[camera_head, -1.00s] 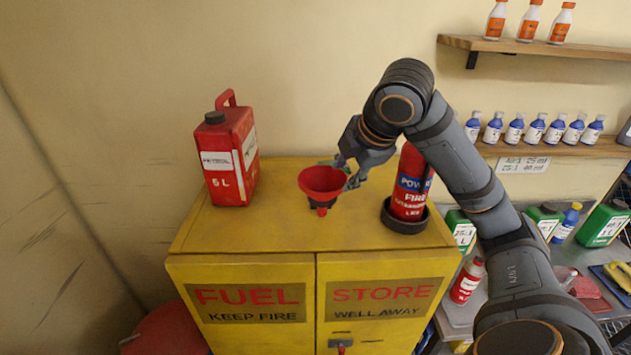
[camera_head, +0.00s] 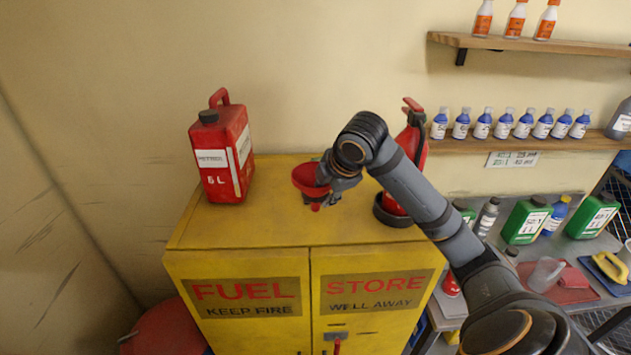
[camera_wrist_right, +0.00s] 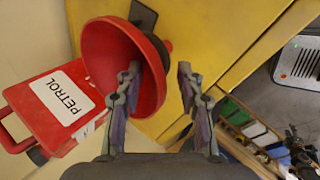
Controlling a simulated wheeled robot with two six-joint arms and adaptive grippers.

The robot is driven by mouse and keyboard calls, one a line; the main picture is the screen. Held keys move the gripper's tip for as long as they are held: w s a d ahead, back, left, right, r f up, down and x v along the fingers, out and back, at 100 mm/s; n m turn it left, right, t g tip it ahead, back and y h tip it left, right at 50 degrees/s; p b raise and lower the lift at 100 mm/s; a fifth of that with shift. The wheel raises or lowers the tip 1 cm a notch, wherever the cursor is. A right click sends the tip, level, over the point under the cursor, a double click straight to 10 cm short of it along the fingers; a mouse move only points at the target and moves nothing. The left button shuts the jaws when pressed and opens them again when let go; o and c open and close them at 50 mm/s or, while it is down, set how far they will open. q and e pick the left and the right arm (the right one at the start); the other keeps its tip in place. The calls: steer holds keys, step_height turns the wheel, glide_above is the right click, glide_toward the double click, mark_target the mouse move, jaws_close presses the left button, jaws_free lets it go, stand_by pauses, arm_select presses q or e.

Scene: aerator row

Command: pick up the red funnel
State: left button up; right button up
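My right gripper (camera_head: 328,184) is at the funnel's right side. In the right wrist view the funnel (camera_wrist_right: 98,62) fills the upper left. The fingers of my right gripper (camera_wrist_right: 160,95) are apart; one overlaps the funnel's mouth and the other is outside its right rim. The rim shows between them, with a gap to the outer finger. Whether either finger touches the funnel is unclear. My left gripper is not in view.
A red petrol can (camera_head: 222,160) stands left of the funnel. A red fire extinguisher (camera_head: 415,140) in a dark base is on the right, partly behind my right arm. The cabinet top (camera_head: 240,225) is clear in front. Shelves with bottles (camera_head: 545,140) are at right.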

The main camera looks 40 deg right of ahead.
steer(key=c, duration=0.4)
jaws_close()
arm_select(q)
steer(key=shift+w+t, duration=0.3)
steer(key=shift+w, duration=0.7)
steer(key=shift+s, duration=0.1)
